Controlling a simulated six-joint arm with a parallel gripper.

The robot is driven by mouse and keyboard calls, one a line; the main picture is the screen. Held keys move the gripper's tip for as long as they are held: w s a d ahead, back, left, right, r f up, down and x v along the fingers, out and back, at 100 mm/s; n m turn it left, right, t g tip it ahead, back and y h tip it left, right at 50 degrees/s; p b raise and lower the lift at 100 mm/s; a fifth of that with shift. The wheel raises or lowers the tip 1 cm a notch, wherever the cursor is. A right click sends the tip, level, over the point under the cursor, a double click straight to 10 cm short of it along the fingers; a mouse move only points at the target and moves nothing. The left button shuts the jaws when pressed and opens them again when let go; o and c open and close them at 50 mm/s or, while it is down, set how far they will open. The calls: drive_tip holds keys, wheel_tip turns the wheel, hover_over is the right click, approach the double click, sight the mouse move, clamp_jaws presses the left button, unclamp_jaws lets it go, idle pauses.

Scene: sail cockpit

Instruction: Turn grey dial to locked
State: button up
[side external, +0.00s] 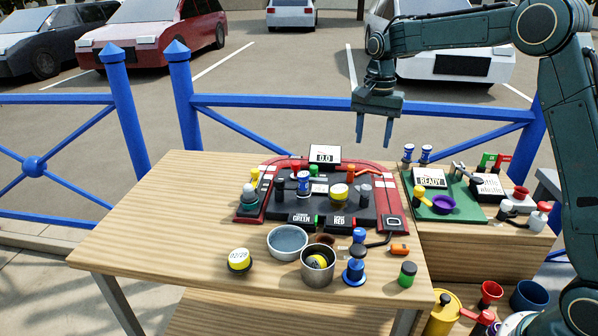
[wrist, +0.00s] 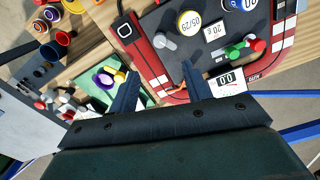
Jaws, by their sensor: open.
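My gripper (side external: 374,130) is open and empty, hanging high above the back right of the red and dark board (side external: 340,218). Its two fingers also show apart in the wrist view (wrist: 158,85). A small grey upright piece (side external: 365,192) stands on the right part of the board, below my gripper and well apart from it. In the wrist view a grey piece (wrist: 165,42) lies beyond the fingertips, near the red edge. I cannot tell for sure that this is the grey dial, and no locked mark is readable.
A yellow-topped piece (side external: 339,191) and blue-and-white can (side external: 303,184) stand on the board. A white 0.0 display (side external: 324,154) rises at its back. A green mat (side external: 446,198) with a purple bowl (side external: 443,204) lies right. Bowls and jars crowd the front; the table's left is clear.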

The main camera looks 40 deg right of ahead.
sight(366, 187)
drive_tip(key=shift+f, duration=0.1)
wheel_tip(366, 187, down, 14)
drive_tip(key=shift+r, duration=0.2)
idle(0.7)
drive_tip(key=c, duration=1)
